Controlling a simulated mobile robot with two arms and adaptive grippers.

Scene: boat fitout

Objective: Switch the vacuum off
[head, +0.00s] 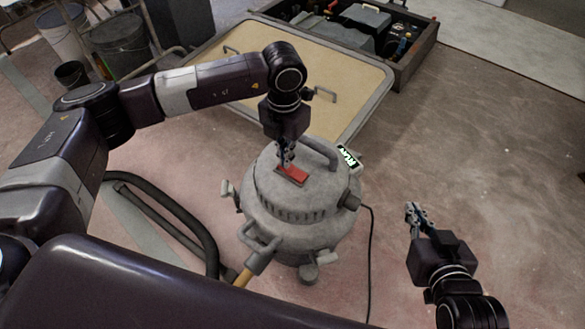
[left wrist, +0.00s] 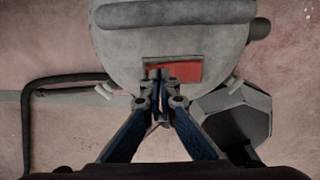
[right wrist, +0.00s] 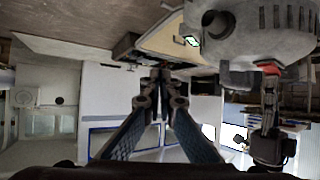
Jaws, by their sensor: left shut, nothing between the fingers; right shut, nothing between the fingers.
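The vacuum (head: 300,208) is a grey, round canister standing on the floor, with a red rocker switch (head: 296,174) on its lid. A small tag or display (head: 348,157) beside the lid carries light lettering that looks like "RUN". My left gripper (head: 285,164) is shut and empty, pointing down at the switch. In the left wrist view its fingertips (left wrist: 160,76) overlap the left end of the red switch (left wrist: 187,72); I cannot tell whether they touch. My right gripper (head: 413,210) is shut and empty, in the air right of the vacuum, which its wrist view also shows (right wrist: 250,35).
A black hose (head: 190,222) lies left of the vacuum and a dark cable (head: 371,250) runs along its right. Buckets (head: 120,45) stand at the back left. Floor on the right is clear.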

